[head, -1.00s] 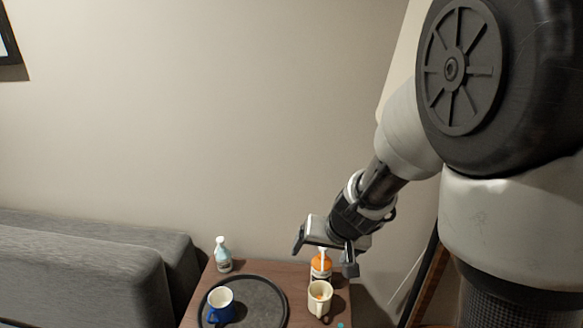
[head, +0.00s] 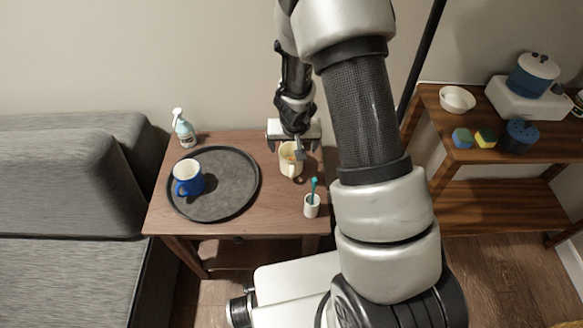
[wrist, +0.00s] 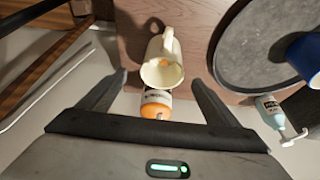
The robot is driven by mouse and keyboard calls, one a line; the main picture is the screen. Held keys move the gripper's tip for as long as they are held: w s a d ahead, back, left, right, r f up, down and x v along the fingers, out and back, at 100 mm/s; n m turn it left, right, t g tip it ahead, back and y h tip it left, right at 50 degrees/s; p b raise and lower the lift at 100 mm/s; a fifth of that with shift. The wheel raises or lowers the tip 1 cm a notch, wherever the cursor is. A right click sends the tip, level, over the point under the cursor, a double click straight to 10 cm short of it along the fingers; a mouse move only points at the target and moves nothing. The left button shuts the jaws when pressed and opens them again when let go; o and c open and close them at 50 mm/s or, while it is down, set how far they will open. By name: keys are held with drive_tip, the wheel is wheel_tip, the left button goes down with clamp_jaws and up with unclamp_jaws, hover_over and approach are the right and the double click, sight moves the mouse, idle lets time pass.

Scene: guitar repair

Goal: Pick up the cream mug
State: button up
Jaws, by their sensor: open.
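The cream mug (head: 291,168) stands upright on the right part of the small wooden table, its handle facing the front edge. Something orange shows in its mouth. My gripper (head: 294,137) is at the mug's back side in the head view, partly covering it. In the wrist view, the mug (wrist: 161,74) appears beyond the open, empty fingers (wrist: 160,88), roughly centred between them, with its handle pointing away. I cannot tell the exact gap between fingers and mug.
An orange-topped bottle (wrist: 155,107) stands close to the mug, between the fingers in the wrist view. A white cup with a toothbrush (head: 312,206) stands in front right. A round dark tray (head: 228,200) holds a blue mug (head: 187,180).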

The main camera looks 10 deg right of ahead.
sight(292, 152)
drive_tip(key=b+x, duration=0.1)
drive_tip(key=x, duration=0.2)
drive_tip(key=b+x, duration=0.2)
drive_tip(key=x, duration=0.1)
drive_tip(key=shift+a+f, duration=0.1)
drive_tip(key=shift+a, duration=0.1)
drive_tip(key=shift+c, duration=0.4)
drive_tip(key=c, duration=1.6)
drive_tip(key=shift+o, duration=0.2)
drive_tip(key=a+r+p, duration=0.2)
drive_tip(key=a+p, duration=0.6)
drive_tip(key=a, duration=0.1)
drive_tip(key=a+r+p, duration=0.1)
drive_tip(key=a+p, duration=0.7)
drive_tip(key=shift+w+a+r+p, duration=0.35)
drive_tip(key=shift+w+a+p, duration=0.05)
